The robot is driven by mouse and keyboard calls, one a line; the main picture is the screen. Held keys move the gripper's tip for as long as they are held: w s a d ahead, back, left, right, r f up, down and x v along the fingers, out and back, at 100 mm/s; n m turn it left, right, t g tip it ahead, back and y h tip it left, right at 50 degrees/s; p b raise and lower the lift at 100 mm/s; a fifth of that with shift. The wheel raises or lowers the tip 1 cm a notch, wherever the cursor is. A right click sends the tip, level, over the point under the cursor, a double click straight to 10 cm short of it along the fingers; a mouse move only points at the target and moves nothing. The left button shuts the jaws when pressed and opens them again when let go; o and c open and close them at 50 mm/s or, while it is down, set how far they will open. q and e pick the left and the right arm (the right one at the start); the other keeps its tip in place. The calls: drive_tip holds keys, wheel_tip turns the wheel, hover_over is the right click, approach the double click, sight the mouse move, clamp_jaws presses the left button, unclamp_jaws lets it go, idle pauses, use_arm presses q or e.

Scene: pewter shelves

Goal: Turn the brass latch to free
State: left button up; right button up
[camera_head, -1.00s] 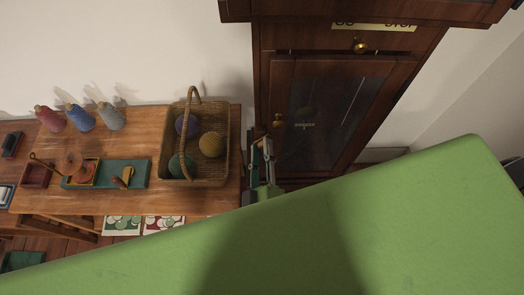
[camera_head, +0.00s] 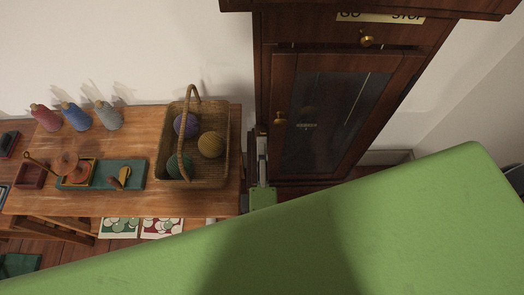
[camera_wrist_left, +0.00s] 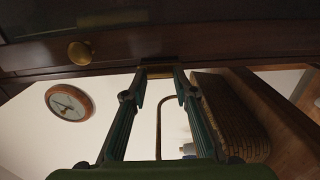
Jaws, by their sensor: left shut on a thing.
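The dark wooden cabinet (camera_head: 262,70) has a glazed door with a round brass knob (camera_head: 279,118); the knob also shows in the left wrist view (camera_wrist_left: 80,52). My left gripper (camera_head: 262,142) is at the cabinet's left edge, just below and left of that knob. In the left wrist view its fingertips (camera_wrist_left: 158,72) are shut on a small brass piece (camera_wrist_left: 157,67) at the cabinet's edge, seemingly the brass latch. The fingers largely hide it, so its turn cannot be read. My right gripper is not in view.
A wicker basket (camera_head: 222,168) with yarn balls stands on the wooden table (camera_head: 100,205), close left of my gripper. Spools and trays lie farther left. Above the door are another brass knob (camera_head: 368,40) and a lettered plate (camera_head: 380,17). A wall clock (camera_wrist_left: 68,102) shows.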

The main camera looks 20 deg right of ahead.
use_arm(q)
drive_tip(key=shift+r, duration=0.1)
idle(0.4)
drive_tip(key=o, duration=1.1)
drive_tip(key=shift+w, duration=0.1)
drive_tip(key=v, duration=0.7)
drive_tip(key=shift+s, duration=0.25)
